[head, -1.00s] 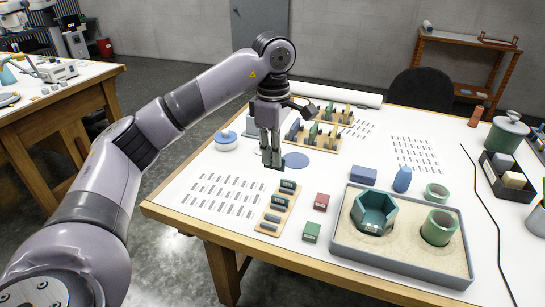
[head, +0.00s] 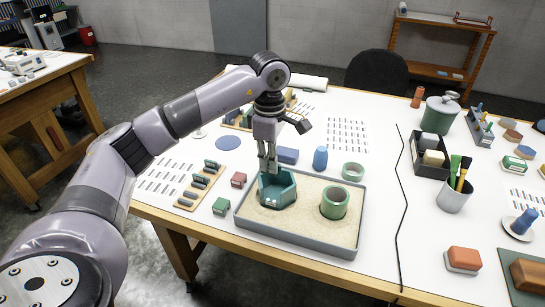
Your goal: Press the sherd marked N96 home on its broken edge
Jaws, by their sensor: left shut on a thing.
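The teal hexagonal vessel (head: 284,196) stands in the sand of a grey tray (head: 300,242), with a small white label low on its front. My left gripper (head: 268,172) points down at the vessel's back-left rim. It is shut on a dark teal sherd, which is hard to tell apart from the vessel wall here. I cannot tell whether the sherd touches the broken edge. No N96 mark is readable. My right gripper is not in view.
A green ring-shaped vessel (head: 335,202) stands in the same sand to the right. A blue block (head: 288,155), a blue bottle (head: 320,158) and a green ring (head: 353,171) are behind the tray. A wooden rack (head: 207,185) is to the left. A black cable (head: 403,210) runs to the right.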

